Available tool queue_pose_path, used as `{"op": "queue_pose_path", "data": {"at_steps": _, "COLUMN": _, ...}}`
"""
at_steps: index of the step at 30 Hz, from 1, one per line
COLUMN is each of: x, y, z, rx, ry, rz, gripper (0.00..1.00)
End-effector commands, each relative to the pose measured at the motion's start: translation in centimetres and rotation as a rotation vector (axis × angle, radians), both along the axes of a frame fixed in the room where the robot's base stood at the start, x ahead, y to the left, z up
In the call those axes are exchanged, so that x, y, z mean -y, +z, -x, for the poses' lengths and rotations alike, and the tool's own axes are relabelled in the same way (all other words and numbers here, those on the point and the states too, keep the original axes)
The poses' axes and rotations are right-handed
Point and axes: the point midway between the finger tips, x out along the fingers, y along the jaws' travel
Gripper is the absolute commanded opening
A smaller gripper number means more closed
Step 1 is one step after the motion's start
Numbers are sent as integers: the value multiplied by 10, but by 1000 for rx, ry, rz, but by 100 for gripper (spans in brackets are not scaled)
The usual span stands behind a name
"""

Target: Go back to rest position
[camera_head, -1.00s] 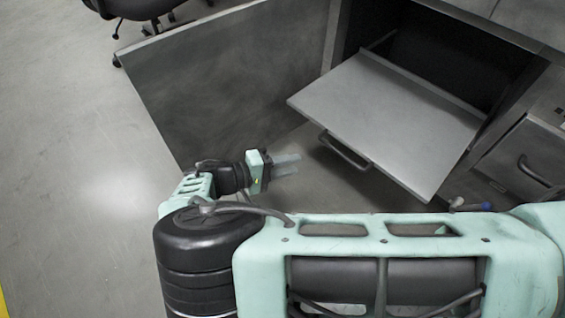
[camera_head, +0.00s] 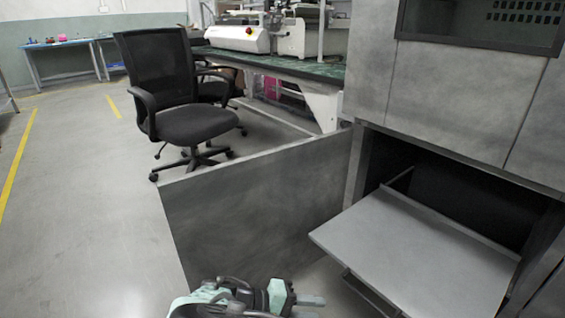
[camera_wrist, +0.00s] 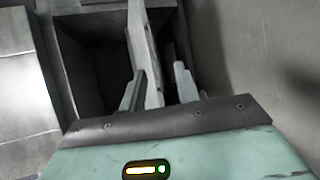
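My gripper (camera_head: 318,307) is at the bottom of the head view, left of the lowered grey door (camera_head: 415,255). In the wrist view my gripper's two fingers (camera_wrist: 161,68) stand apart with nothing held between them. The edge of a pale panel (camera_wrist: 146,45) shows behind the gap, looking like the lowered door seen edge-on. Much of my arm lies below the head view.
A grey upright panel (camera_head: 265,205) stands left of the opening, close behind my gripper. A black office chair (camera_head: 165,85) and a green-topped bench (camera_head: 290,67) stand behind it. Clear floor (camera_head: 90,190) spreads on the left.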

Motion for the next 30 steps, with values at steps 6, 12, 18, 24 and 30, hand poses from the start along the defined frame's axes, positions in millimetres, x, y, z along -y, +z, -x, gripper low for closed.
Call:
{"op": "queue_pose_path", "data": {"at_steps": 6, "x": 18, "y": 35, "z": 21, "rx": -240, "ry": -159, "rz": -296, "gripper": 32}}
{"op": "queue_pose_path", "data": {"at_steps": 12, "x": 19, "y": 79, "z": 47, "rx": -400, "ry": -200, "rz": -579, "gripper": 32}}
{"op": "queue_pose_path", "data": {"at_steps": 18, "x": 21, "y": 135, "z": 74, "rx": -485, "ry": -154, "rz": -848, "gripper": 32}}
{"op": "queue_pose_path", "data": {"at_steps": 24, "x": 31, "y": 191, "z": 104, "rx": -495, "ry": -31, "rz": -1066, "gripper": 32}}
{"op": "queue_pose_path", "data": {"at_steps": 30, "x": 49, "y": 228, "z": 132, "rx": -448, "ry": 121, "rz": -1189, "gripper": 32}}
